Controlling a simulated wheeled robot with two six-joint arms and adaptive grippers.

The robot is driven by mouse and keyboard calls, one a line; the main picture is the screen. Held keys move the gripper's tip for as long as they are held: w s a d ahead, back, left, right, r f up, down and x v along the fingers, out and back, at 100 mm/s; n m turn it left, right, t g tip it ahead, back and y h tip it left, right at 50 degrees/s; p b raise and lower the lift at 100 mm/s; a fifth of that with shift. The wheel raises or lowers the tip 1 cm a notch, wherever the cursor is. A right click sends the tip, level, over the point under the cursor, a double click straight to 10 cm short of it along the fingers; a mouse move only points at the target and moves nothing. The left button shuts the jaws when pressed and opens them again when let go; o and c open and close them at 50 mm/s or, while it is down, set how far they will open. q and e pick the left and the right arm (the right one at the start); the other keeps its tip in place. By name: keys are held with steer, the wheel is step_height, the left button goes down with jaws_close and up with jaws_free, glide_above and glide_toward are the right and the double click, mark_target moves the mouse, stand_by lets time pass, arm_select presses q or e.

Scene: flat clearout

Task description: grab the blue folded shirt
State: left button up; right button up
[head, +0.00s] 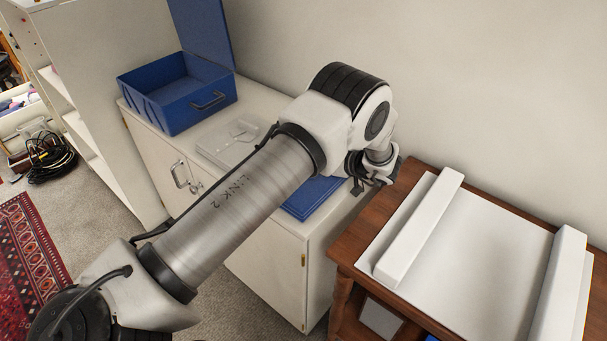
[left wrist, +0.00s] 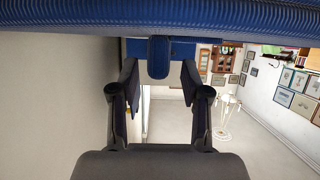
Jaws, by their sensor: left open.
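The blue folded shirt (head: 312,197) lies flat on the white cabinet top, partly hidden behind my left arm. My left gripper (head: 372,181) is at the cabinet's right end, just right of the shirt in the picture. In the left wrist view, its two fingers (left wrist: 159,80) are apart with a gap between them. Blue ribbed material (left wrist: 160,18) spans the top of that view, close to the camera. A rounded blue piece (left wrist: 158,57) shows between the fingertips; I cannot tell whether it is between them or beyond them. My right gripper is not in view.
A blue box (head: 180,103) with raised lid stands at the cabinet's back left. A clear flat item (head: 228,141) lies between it and my arm. A wooden table (head: 345,249) with a white pad and raised bars (head: 418,228) stands close on the right. The wall is behind.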

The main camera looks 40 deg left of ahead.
arm_select(q)
steer(key=x, duration=0.2)
steer(key=shift+w+a, duration=0.1)
steer(key=shift+a, duration=0.25)
steer(key=shift+w+f, duration=0.2)
steer(key=shift+f, duration=0.05)
steer(key=shift+s+r, duration=0.1)
steer(key=shift+s, duration=0.05)
jaws_close()
